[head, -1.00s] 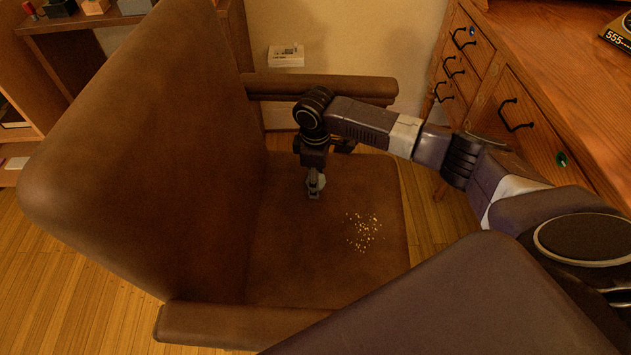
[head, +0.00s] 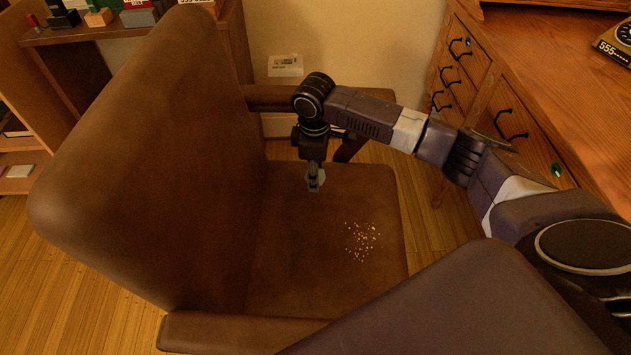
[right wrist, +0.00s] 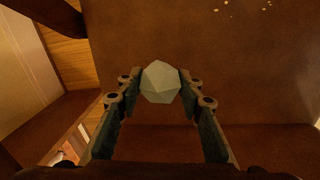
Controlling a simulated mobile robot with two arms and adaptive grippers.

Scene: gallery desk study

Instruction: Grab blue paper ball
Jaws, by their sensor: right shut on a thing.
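A pale bluish-grey faceted paper ball (right wrist: 160,82) sits between the two fingers of my right gripper (right wrist: 160,88) in the right wrist view. The fingers touch it from both sides and are shut on it. In the head view my right gripper (head: 315,181) points down over the back part of the brown chair seat (head: 290,250). The ball is too small and too covered by the gripper to make out there. My left gripper is not in view.
Yellow crumbs (head: 362,241) lie on the seat. The tall chair back (head: 150,160) stands to the left, with an armrest (head: 240,332) at the front. A wooden desk with drawers (head: 510,110) is at right. A shelf (head: 100,30) with small objects is at upper left.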

